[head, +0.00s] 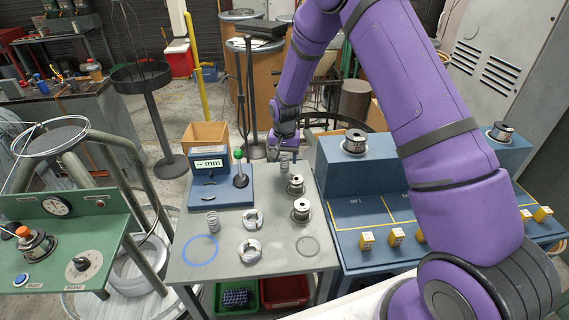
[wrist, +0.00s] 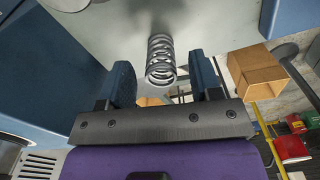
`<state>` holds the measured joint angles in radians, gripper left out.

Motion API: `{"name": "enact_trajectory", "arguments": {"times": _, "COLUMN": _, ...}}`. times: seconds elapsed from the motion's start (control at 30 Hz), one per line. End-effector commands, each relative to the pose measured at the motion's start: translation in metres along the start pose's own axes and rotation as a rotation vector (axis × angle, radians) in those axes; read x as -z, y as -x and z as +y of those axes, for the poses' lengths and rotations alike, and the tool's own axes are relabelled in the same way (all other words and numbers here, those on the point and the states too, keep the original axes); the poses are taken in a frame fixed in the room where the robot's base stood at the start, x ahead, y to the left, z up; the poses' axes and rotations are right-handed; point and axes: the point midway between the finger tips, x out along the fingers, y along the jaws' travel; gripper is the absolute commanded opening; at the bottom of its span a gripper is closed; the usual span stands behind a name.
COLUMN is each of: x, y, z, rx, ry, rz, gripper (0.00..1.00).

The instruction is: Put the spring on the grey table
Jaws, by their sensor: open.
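A coiled metal spring (head: 284,164) is at the back edge of the grey table (head: 225,270), just below my gripper (head: 283,148). In the wrist view the spring (wrist: 160,62) lies between the two blue fingers of my gripper (wrist: 161,72), with a gap visible on each side. The jaws are open and hold nothing. The spring's base looks to be at the grey tabletop, but I cannot tell whether it touches. A second spring (head: 212,222) stands upright on the left of the table, above a blue painted ring (head: 200,249).
A blue mm gauge (head: 209,170) and green-topped post (head: 239,170) stand left of my gripper. Wire spools (head: 301,210) and metal rings (head: 250,250) sit on the table. A blue bench (head: 350,190) adjoins on the right. The table's front middle is partly clear.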

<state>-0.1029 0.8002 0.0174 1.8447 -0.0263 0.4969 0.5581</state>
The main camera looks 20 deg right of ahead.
Motion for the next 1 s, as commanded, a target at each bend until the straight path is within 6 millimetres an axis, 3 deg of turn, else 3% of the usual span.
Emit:
{"name": "enact_trajectory", "arguments": {"times": 0.2, "x": 0.001, "y": 0.047, "z": -0.001, "rx": 0.002, "ry": -0.001, "rz": 0.004, "gripper": 0.58}}
{"name": "enact_trajectory", "arguments": {"times": 0.4, "x": 0.001, "y": 0.077, "z": 0.000, "rx": 0.001, "ry": -0.001, "rz": 0.002, "gripper": 0.58}}
{"name": "enact_trajectory", "arguments": {"times": 0.83, "x": -0.002, "y": 0.102, "z": 0.002, "rx": 0.005, "ry": 0.005, "rz": 0.008, "gripper": 0.58}}
{"name": "enact_trajectory", "arguments": {"times": 1.0, "x": -0.015, "y": 0.153, "z": 0.016, "rx": 0.023, "ry": 0.037, "rz": 0.043, "gripper": 0.58}}
